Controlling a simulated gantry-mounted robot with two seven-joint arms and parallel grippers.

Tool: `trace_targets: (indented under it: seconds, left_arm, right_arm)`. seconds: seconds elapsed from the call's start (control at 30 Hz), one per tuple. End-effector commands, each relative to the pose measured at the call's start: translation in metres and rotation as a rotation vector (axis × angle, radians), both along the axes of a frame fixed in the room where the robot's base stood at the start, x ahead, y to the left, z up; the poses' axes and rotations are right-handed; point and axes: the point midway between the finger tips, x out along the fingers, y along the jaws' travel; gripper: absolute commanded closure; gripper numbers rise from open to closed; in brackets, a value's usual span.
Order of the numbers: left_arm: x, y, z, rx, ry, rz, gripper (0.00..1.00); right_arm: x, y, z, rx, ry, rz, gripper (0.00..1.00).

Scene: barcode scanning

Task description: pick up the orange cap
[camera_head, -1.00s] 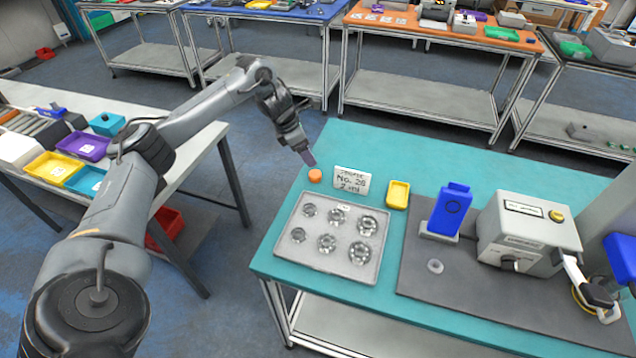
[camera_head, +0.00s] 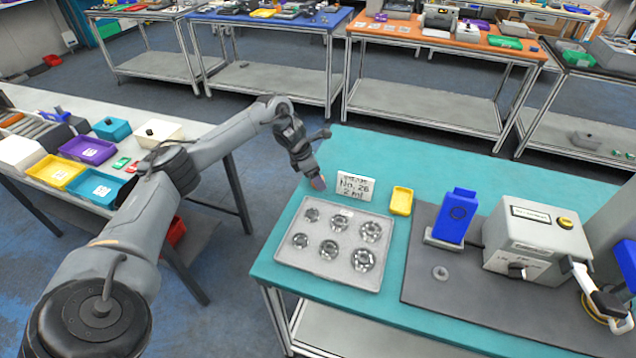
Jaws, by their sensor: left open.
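My left gripper (camera_head: 318,183) points down at the back left of the teal table (camera_head: 420,160). Its jaws are open, at the spot beside the white card where the orange cap stands. The fingers cover the cap almost wholly; only a small reddish patch shows at the fingertips. I cannot tell whether the cap is between the fingers or just behind them.
Just right of my gripper stands a white card (camera_head: 354,188) reading "No. 26". In front lies a grey tray (camera_head: 325,268) with several metal rings. A yellow tray (camera_head: 401,201), a blue device (camera_head: 456,215) and a grey machine (camera_head: 537,240) stand further right.

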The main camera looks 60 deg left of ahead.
Motion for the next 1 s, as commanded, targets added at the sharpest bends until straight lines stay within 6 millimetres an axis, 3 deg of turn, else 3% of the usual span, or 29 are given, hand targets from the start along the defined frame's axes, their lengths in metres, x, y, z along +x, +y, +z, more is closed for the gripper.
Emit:
trace_targets:
  seconds: [0.33, 0.7, 1.0]
  left_arm:
    - [0.0021, -0.0004, -0.0058, 0.001, 0.001, 0.000, 0.27]
    - [0.0020, -0.0003, -0.0057, 0.001, 0.001, 0.000, 0.84]
    - [0.0023, -0.0002, -0.0025, 0.001, 0.000, 0.000, 0.86]
  right_arm:
    - [-0.0003, -0.0017, -0.0012, -0.007, 0.001, 0.005, 0.57]
    - [-0.0002, -0.0021, -0.0014, -0.008, 0.001, 0.006, 0.57]
    - [-0.0002, -0.0012, -0.0006, -0.004, 0.001, 0.003, 0.57]
